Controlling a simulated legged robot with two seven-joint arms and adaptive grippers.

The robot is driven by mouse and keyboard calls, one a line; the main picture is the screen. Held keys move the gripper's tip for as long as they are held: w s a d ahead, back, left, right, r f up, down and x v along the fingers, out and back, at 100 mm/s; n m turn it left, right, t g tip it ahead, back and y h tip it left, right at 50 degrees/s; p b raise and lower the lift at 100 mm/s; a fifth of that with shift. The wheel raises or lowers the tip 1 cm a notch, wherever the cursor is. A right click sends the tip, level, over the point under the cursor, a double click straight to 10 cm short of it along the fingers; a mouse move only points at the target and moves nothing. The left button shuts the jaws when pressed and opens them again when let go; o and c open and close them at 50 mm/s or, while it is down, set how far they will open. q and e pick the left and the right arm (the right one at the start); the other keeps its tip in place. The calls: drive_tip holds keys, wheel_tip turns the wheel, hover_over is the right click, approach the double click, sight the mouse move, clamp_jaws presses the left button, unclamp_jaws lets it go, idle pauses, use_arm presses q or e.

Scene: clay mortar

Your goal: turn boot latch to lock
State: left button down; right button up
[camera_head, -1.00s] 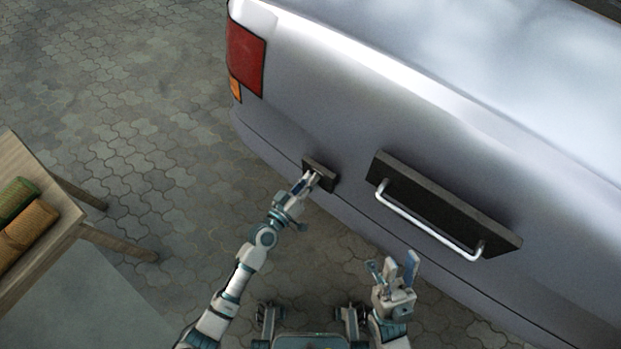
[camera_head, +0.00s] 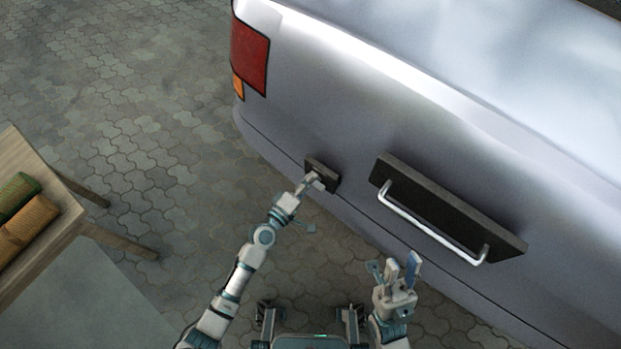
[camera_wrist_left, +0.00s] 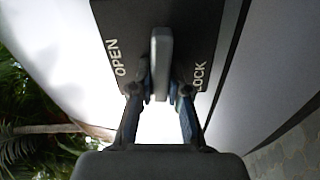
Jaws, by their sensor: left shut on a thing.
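The boot latch is a grey lever (camera_wrist_left: 161,60) on a dark plate (camera_wrist_left: 204,20) marked OPEN on the left and LOCK on the right in the left wrist view. In that view the lever stands between the two words. My left gripper (camera_wrist_left: 160,92) is shut on the lever, one finger on each side. In the head view the dark latch plate (camera_head: 323,170) sits on the car's rear, with my left gripper (camera_head: 311,182) at it and partly covering the lever. My right gripper (camera_head: 403,267) is open and empty, below the handle and apart from it.
A silver bar handle (camera_head: 432,226) on a dark plate projects from the car's rear (camera_head: 340,110), right of the latch. A wooden table (camera_head: 50,235) with green and brown rolls stands at the left. Paved floor (camera_head: 130,100) lies open between table and car.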

use_arm(q)
drive_tip(key=shift+w+a+f+n, duration=0.15)
drive_tip(key=shift+a+n, duration=0.1)
drive_tip(key=shift+n, duration=0.35)
drive_tip(key=c, duration=1.1)
unclamp_jaws()
drive_tip(key=shift+f, duration=0.1)
drive_tip(key=shift+c, duration=0.2)
drive_tip(key=v, duration=1.2)
